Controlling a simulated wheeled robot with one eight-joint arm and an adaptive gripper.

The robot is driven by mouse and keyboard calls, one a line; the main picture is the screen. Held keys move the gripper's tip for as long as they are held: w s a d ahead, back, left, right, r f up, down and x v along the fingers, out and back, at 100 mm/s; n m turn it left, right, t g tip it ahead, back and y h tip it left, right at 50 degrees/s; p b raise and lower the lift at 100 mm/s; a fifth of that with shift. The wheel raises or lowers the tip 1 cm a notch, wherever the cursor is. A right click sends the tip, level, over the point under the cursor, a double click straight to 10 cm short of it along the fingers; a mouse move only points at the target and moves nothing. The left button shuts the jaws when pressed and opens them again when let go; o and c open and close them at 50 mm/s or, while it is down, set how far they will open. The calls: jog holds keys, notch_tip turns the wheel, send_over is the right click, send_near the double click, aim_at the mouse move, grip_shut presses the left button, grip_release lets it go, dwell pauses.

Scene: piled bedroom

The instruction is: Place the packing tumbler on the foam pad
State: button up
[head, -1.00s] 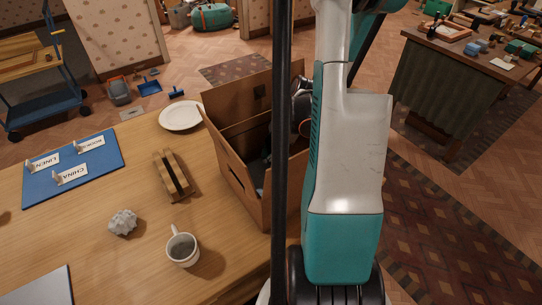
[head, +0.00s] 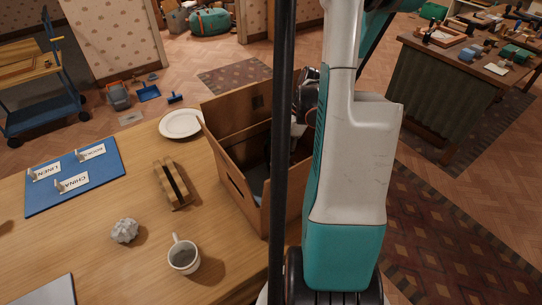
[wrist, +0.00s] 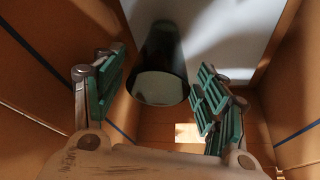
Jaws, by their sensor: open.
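In the wrist view a dark tumbler (wrist: 162,50), with a pale round end toward the camera, is inside the cardboard box (wrist: 55,70). It is against or on a pale grey flat surface (wrist: 215,30), which may be the foam pad; I cannot tell whether they touch. My gripper (wrist: 160,90) is open, with green-padded fingers spread to the left and right of the tumbler's near end. Nothing is clamped. In the head view the box (head: 233,185) stands at the table's right edge, and a black pole and my arm hide much of its inside.
The box walls stand close around my gripper. On the wooden table (head: 110,275) are a white plate (head: 180,123), a wooden block with a dark strip (head: 172,185), a crumpled paper ball (head: 125,231), a mug (head: 184,257) and a blue board with labels (head: 45,198).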

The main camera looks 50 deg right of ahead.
jog(key=p+v, duration=0.1)
jog(key=v, duration=0.4)
jog(key=shift+s+d+r+p, duration=0.1)
jog(key=shift+r+p, duration=0.2)
jog(key=shift+r, duration=0.05)
